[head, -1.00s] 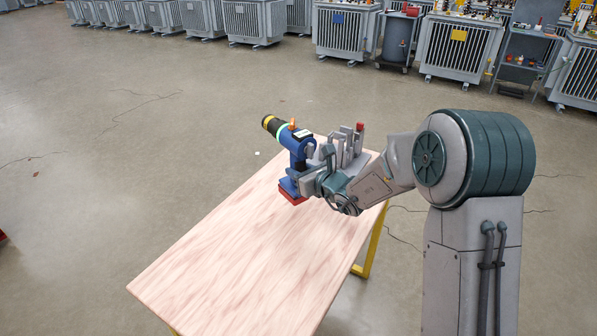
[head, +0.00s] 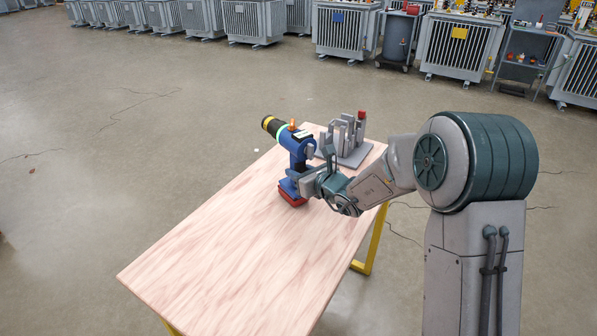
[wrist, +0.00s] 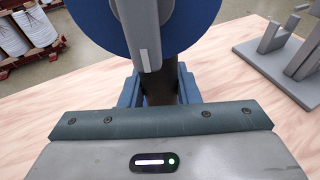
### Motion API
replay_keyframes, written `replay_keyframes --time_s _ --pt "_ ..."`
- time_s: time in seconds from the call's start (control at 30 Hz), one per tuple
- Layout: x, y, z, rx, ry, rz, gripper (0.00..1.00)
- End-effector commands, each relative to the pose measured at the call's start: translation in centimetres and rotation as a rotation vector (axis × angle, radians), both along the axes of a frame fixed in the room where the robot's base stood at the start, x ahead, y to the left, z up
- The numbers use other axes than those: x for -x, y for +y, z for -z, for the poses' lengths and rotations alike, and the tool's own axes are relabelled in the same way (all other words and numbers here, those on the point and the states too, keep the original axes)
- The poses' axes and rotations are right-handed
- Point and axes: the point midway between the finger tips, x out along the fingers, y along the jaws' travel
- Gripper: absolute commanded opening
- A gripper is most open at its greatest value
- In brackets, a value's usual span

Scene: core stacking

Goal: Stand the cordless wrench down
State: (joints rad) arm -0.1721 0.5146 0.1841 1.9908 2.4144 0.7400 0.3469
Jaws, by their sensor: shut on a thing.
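The cordless wrench (head: 299,148) is blue with a black and yellow nose, a green ring and a red base. It is upright at the far part of the table (head: 230,235), its nose pointing left. Its red base is at or just above the tabletop; I cannot tell if it touches. My gripper (head: 303,184) is shut on its handle from the right, low down near the base. In the wrist view the wrench's blue body (wrist: 192,22) fills the top middle, and its dark handle (wrist: 160,88) lies between the fingers. The fingertips are mostly hidden.
A grey stand (head: 347,140) with upright plates and a red-topped piece is on the table's far right corner, close behind my gripper. It also shows in the wrist view (wrist: 275,62). The near and left tabletop is clear. Grey transformers (head: 345,32) line the distant floor.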

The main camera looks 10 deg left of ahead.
Motion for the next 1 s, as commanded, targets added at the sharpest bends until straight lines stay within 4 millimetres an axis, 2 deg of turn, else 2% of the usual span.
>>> replay_keyframes --time_s 0.97,1.0 --pt "-0.05 0.07 0.49 -0.003 -0.005 0.000 0.00" --pt "-0.05 0.07 0.42 -0.003 -0.005 0.000 0.37"
